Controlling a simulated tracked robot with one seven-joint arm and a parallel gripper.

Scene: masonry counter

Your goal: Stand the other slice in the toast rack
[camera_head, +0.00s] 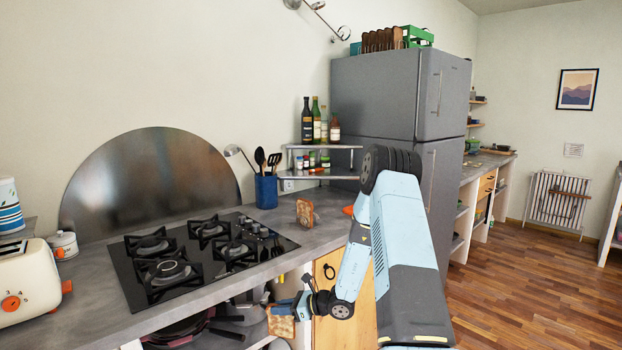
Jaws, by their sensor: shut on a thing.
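A slice of toast (281,325) hangs low at the counter's front edge, in front of the open shelf below the worktop. My gripper (288,309) is shut on this slice near its upper edge. Another slice (305,212) stands upright on the counter (278,222), right of the hob and in front of the blue utensil pot. It seems to stand in a small rack, but the rack's wires are too small to make out clearly.
A black gas hob (190,255) fills the counter's middle. A cream toaster (25,284) stands at the far left. A blue utensil pot (266,191) and a two-tier shelf with bottles (318,165) stand behind. An orange thing (348,210) is partly hidden by my arm.

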